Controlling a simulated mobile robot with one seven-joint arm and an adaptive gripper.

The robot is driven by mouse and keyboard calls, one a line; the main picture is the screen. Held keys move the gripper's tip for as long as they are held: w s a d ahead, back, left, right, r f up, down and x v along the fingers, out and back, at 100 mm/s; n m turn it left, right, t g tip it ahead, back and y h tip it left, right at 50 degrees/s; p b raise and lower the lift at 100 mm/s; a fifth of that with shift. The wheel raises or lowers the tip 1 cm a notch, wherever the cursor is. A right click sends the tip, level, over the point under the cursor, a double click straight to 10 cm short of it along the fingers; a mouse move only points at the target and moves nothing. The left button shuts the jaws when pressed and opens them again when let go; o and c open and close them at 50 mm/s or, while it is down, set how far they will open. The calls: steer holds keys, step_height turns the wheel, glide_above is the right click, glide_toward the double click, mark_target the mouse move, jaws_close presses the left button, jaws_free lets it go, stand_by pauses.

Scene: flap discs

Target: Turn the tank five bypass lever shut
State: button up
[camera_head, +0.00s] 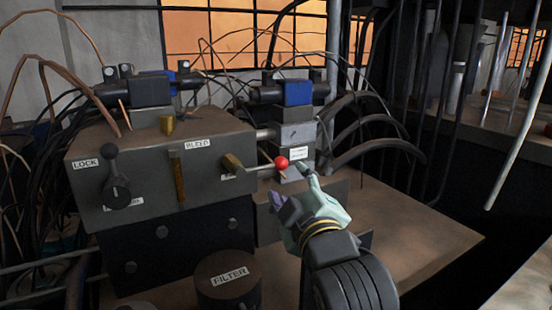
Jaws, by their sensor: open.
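A lever with a red ball knob (281,163) points right from a brass valve body (232,163) on the front of a grey manifold block (150,165). The lever's rod lies roughly level. A small label by its valve is too small to read, so I cannot confirm it says tank five bypass. My gripper (293,186) is open and empty, just below and right of the red knob. Its fingers point up toward the knob and appear apart from it. A second brass valve has a handle (178,176) hanging straight down under the BLEED label (197,143).
A black LOCK lever (113,170) stands upright at the left of the block. Blue-and-black solenoid valves (151,90) with cables sit on top. A round FILTER cap (229,279) is below. The brown bench top (410,225) to the right is clear.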

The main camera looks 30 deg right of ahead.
mark_target(281, 167)
steer(key=p+x, duration=0.6)
steer(key=x, duration=0.4)
steer(key=shift+w, duration=0.2)
jaws_close()
stand_by(0.5)
